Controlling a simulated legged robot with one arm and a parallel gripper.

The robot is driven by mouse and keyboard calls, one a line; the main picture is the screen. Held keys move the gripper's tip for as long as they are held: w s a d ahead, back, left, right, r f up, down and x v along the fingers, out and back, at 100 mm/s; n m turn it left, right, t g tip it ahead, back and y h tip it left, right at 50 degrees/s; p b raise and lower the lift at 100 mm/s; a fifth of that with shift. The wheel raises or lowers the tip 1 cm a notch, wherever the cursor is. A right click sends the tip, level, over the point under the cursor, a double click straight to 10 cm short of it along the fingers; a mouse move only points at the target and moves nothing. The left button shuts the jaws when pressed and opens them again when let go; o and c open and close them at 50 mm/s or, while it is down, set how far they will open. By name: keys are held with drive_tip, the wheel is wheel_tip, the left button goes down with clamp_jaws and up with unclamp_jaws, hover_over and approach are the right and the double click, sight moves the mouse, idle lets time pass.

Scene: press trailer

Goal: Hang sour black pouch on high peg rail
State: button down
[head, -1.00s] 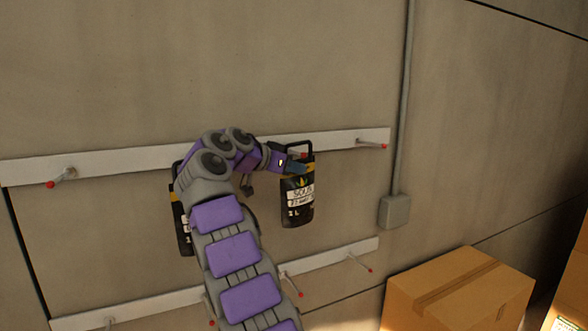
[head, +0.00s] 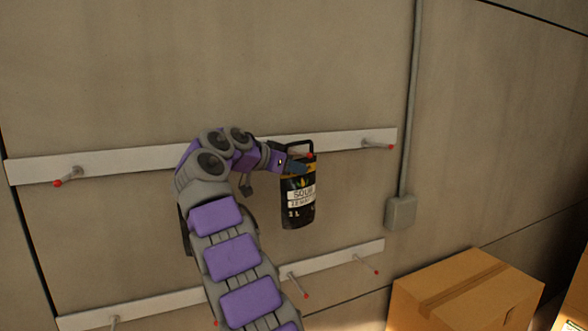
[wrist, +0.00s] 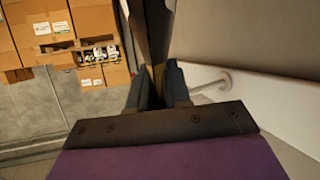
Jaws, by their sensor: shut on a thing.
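The black pouch (head: 299,208) has a white "SOUR" label, a yellow mark and a black loop handle on top. It hangs upright in front of the high peg rail (head: 130,164). My gripper (head: 297,167) is shut on the pouch's upper part, just below the handle, from the left. A red peg tip (head: 310,156) shows at the handle's lower right. I cannot tell whether the loop is around that peg. In the wrist view, the fingers (wrist: 158,85) close on a dark upright piece of the pouch (wrist: 153,30).
The high rail has bare pegs at its left (head: 70,177) and right (head: 378,145). A lower peg rail (head: 345,257) runs below. A dark item is mostly hidden behind my arm. A conduit box (head: 400,212) and a cardboard box (head: 465,290) are at right.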

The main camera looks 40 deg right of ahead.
drive_tip(key=shift+r, duration=0.15)
drive_tip(key=shift+d, duration=0.45)
drive_tip(key=shift+a, duration=0.4)
drive_tip(key=shift+w+d+f, duration=0.1)
drive_tip(key=shift+f, duration=0.2)
drive_tip(key=shift+w+d+f, duration=0.15)
drive_tip(key=shift+d+f, duration=0.15)
drive_tip(key=shift+d, duration=0.15)
drive_tip(key=shift+w+f, duration=0.1)
drive_tip(key=shift+a+f, duration=0.1)
drive_tip(key=shift+f, duration=0.05)
